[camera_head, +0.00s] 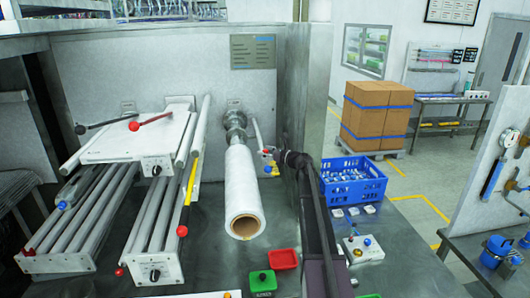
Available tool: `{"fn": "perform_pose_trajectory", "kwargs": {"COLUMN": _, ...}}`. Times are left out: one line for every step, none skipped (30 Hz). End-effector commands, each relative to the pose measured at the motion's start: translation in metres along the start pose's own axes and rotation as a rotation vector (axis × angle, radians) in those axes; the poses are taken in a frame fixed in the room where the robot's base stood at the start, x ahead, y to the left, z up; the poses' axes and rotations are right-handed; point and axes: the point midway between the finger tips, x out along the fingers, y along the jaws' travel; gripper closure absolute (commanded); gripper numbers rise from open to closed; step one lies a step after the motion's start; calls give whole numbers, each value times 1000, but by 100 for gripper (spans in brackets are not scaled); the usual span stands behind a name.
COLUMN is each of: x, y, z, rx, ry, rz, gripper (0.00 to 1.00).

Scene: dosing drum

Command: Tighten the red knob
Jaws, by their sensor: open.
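Several red knobs show. One red ball (133,126) is on a dark lever above the white upper plate. Another red ball (182,231) ends a yellow and black lever beside the rollers. A small red knob (119,271) is at the left edge of the lower roller unit's front block. I cannot tell which one the task names.
A white roll (241,180) on a metal spindle lies left of my arm. A blue crate (352,196) stands right of it. Red (284,259) and green (263,281) trays and a small box with a blue button (366,242) are on the bench. Cartons (372,118) stand behind.

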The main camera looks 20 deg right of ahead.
Motion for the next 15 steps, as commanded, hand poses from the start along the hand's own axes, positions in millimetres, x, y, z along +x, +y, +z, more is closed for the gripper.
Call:
{"fn": "perform_pose_trajectory", "kwargs": {"x": 0, "y": 0, "z": 0, "rx": 0, "ry": 0, "rz": 0, "gripper": 27}}
{"fn": "perform_pose_trajectory", "kwargs": {"x": 0, "y": 0, "z": 0, "rx": 0, "ry": 0, "rz": 0, "gripper": 27}}
{"fn": "perform_pose_trajectory", "kwargs": {"x": 0, "y": 0, "z": 0, "rx": 0, "ry": 0, "rz": 0, "gripper": 33}}
{"fn": "perform_pose_trajectory", "kwargs": {"x": 0, "y": 0, "z": 0, "rx": 0, "ry": 0, "rz": 0, "gripper": 42}}
{"fn": "perform_pose_trajectory", "kwargs": {"x": 0, "y": 0, "z": 0, "rx": 0, "ry": 0, "rz": 0, "gripper": 51}}
{"fn": "perform_pose_trajectory", "kwargs": {"x": 0, "y": 0, "z": 0, "rx": 0, "ry": 0, "rz": 0, "gripper": 62}}
{"fn": "perform_pose_trajectory", "kwargs": {"x": 0, "y": 0, "z": 0, "rx": 0, "ry": 0, "rz": 0, "gripper": 71}}
{"fn": "perform_pose_trajectory", "kwargs": {"x": 0, "y": 0, "z": 0, "rx": 0, "ry": 0, "rz": 0, "gripper": 80}}
{"fn": "perform_pose_trajectory", "kwargs": {"x": 0, "y": 0, "z": 0, "rx": 0, "ry": 0, "rz": 0, "gripper": 92}}
{"fn": "perform_pose_trajectory", "kwargs": {"x": 0, "y": 0, "z": 0, "rx": 0, "ry": 0, "rz": 0, "gripper": 100}}
{"fn": "perform_pose_trajectory", "kwargs": {"x": 0, "y": 0, "z": 0, "rx": 0, "ry": 0, "rz": 0, "gripper": 100}}
{"fn": "perform_pose_trajectory", "kwargs": {"x": 0, "y": 0, "z": 0, "rx": 0, "ry": 0, "rz": 0, "gripper": 100}}
{"fn": "perform_pose_trajectory", "kwargs": {"x": 0, "y": 0, "z": 0, "rx": 0, "ry": 0, "rz": 0, "gripper": 100}}
{"fn": "perform_pose_trajectory", "kwargs": {"x": 0, "y": 0, "z": 0, "rx": 0, "ry": 0, "rz": 0, "gripper": 100}}
{"fn": "perform_pose_trajectory", "kwargs": {"x": 0, "y": 0, "z": 0, "rx": 0, "ry": 0, "rz": -1, "gripper": 100}}
